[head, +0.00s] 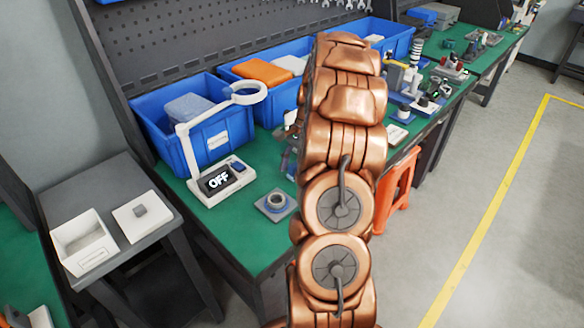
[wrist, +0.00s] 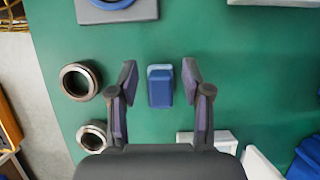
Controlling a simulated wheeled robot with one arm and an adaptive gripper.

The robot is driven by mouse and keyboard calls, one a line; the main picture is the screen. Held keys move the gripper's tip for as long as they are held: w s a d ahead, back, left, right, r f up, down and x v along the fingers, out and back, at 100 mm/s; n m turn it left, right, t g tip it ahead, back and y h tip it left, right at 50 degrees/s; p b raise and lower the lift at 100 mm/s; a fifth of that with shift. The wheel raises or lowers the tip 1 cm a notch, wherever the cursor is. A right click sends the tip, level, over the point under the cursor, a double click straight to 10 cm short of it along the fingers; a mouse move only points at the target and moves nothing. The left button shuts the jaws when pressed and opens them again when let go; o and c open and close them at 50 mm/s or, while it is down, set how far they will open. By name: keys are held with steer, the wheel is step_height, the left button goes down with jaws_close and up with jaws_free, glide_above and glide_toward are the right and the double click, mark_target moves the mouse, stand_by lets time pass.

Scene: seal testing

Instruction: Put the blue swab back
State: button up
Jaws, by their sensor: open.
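In the wrist view, a small blue block-like piece (wrist: 160,92) with a paler blue end lies on the green bench top; it looks like the blue swab. My gripper (wrist: 159,77) is open, with one dark finger on each side of it. Gaps of green show between the piece and both fingers, so neither touches it. The height of the fingers above the bench is hard to tell. In the head view my copper-coloured arm hides the swab, and I cannot make out the gripper clearly. I cannot tell which spot is the swab's own place.
Two metal rings (wrist: 80,82) (wrist: 92,137) stand left of my gripper. A grey block with a blue ring (wrist: 115,10) lies beyond. White parts (wrist: 210,138) are near the right finger.

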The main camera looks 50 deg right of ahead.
steer(key=b+v, duration=0.1)
steer(key=v, duration=1.1)
steer(key=shift+b, duration=0.4)
steer(key=shift+r, duration=0.15)
steer(key=s+a+r+n+g+h, duration=0.15)
steer(key=a+n, duration=0.35)
steer(key=a, duration=0.8)
steer(key=s+a+r+n, duration=0.2)
steer(key=s+a+n, duration=0.15)
steer(key=a, duration=0.85)
steer(key=s+a+f+n+h, duration=0.1)
steer(key=s+a+f+n, duration=0.2)
steer(key=s, duration=0.6)
steer(key=s+a+f+n+h, duration=0.2)
steer(key=s+a+f+n, duration=0.1)
steer(key=s+a+n, duration=0.3)
steer(key=shift+s+a+f+n, duration=0.3)
steer(key=shift+s+a, duration=1)
steer(key=shift+s, duration=0.6)
steer(key=shift+r, duration=0.1)
